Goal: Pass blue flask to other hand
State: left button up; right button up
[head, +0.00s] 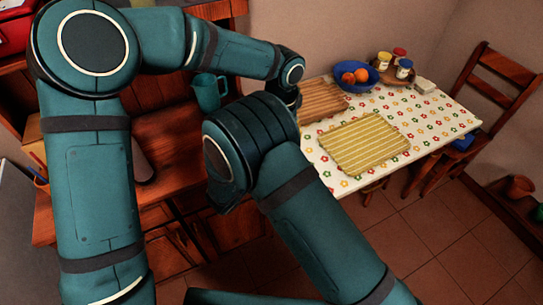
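I cannot make out a blue flask in the head view. A teal mug-like vessel with a handle (208,92) stands on the wooden cabinet, behind my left arm; I cannot tell whether it is the flask. My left arm comes in from the left and reaches across the top, ending in a dark part partly hidden behind my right arm. Its fingers do not show. My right arm comes up from the bottom right to a large bent joint in the middle. Its gripper is hidden, and so is anything it may hold.
A table with a flowered cloth (433,125) stands at the right. It bears a striped yellow mat (365,143), a brown striped mat (322,100), a blue fruit bowl (353,84) and several jars (403,69). A wooden chair (497,72) stands at its right end. Tiled floor is open below.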

jog(key=c, duration=1.4)
pick_arm(q)
jog(key=o, duration=1.4)
jog(key=shift+o, duration=0.2)
notch_tip(320, 180, up, 12)
jog(key=shift+r, duration=0.1)
